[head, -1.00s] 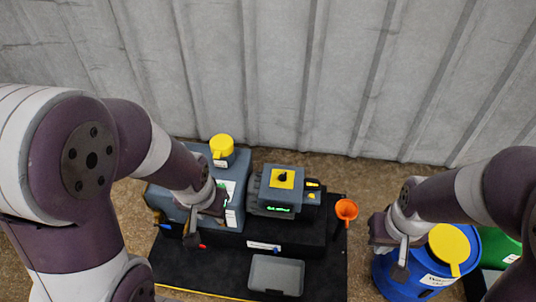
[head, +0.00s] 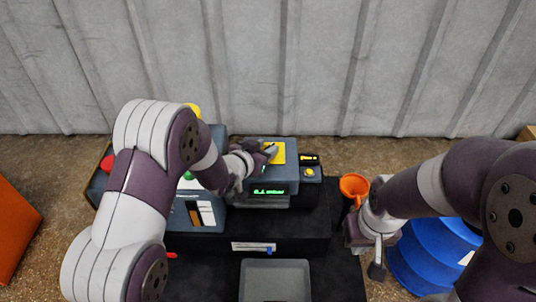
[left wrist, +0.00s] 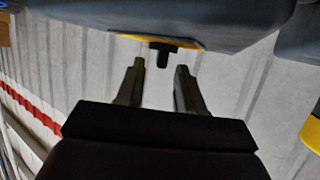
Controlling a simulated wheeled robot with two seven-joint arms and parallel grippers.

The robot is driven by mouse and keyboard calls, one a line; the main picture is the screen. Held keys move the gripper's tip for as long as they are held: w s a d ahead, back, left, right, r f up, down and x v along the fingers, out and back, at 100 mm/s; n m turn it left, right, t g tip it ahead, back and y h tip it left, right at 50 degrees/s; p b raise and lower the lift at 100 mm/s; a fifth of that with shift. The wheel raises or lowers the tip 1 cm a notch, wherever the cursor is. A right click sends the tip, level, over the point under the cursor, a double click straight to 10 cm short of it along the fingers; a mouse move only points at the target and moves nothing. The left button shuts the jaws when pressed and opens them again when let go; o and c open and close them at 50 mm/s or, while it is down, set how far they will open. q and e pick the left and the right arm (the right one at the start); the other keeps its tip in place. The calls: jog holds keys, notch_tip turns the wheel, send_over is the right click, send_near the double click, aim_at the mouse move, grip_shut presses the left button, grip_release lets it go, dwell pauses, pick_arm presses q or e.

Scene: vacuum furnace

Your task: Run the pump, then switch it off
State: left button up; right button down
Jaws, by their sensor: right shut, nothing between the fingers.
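A grey unit (head: 287,174) with a green lit display (head: 268,191) and a yellow plate (head: 279,155) stands on a black platform. The display text is too small to read surely. My left gripper (head: 266,150) is over the yellow plate and partly hides it. In the left wrist view my left gripper (left wrist: 159,70) has its two fingers apart, with nothing held. A black knob (left wrist: 160,50) on the yellow plate (left wrist: 150,39) lies just beyond the fingertips, between their lines. My right gripper (head: 377,268) is shut and empty, away from the unit at the right.
A blue-grey box (head: 207,218) stands left of the unit, partly behind my left arm. A small panel with a yellow button (head: 310,172) adjoins the unit. An orange funnel (head: 354,186), a blue drum (head: 430,250) and a grey tray (head: 275,281) are nearby.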

pick_arm(q)
jog(key=shift+x, duration=1.1)
grip_shut()
